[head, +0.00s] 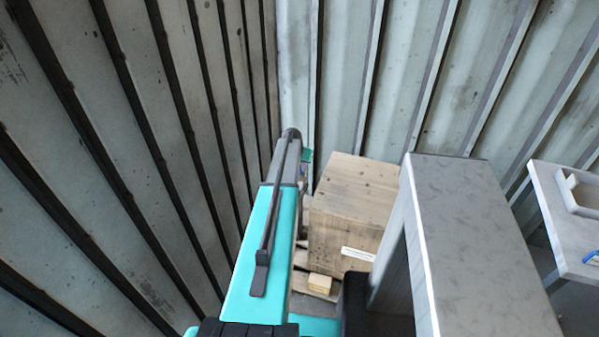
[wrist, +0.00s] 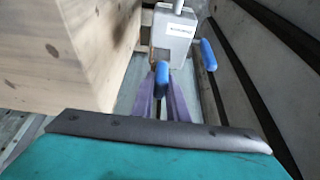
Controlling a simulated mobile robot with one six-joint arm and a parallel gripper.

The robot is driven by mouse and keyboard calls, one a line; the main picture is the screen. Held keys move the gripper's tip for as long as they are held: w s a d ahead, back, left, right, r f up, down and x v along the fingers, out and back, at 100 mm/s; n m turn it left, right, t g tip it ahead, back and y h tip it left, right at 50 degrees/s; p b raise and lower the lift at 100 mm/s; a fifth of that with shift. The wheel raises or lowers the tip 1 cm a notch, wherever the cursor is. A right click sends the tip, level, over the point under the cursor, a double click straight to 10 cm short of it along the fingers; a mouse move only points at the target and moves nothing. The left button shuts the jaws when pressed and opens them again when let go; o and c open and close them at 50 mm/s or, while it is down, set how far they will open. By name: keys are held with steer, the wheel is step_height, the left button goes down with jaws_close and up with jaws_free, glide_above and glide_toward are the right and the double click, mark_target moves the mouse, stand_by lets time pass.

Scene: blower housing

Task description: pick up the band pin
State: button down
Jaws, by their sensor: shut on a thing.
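In the wrist view my gripper (wrist: 161,98) shows two purple fingers that point away from the camera. They are shut on a blue, round-ended piece, which I take for the band pin (wrist: 162,72). Its lower part is hidden between the fingers. A second blue, round-ended piece (wrist: 208,54) stands to the right, apart from the fingers. In the head view my own arm hides the gripper and the pin.
A grey housing with a white label (wrist: 175,35) stands just beyond the fingers. A wooden crate (head: 347,208) is right of my arm; a ribbed metal wall (head: 120,150) is close on the left. A grey bench (head: 480,230) and a table with a white tray (head: 580,195) stand further right.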

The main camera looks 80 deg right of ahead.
steer(key=shift+r+b, duration=1.05)
steer(key=shift+r, duration=3.95)
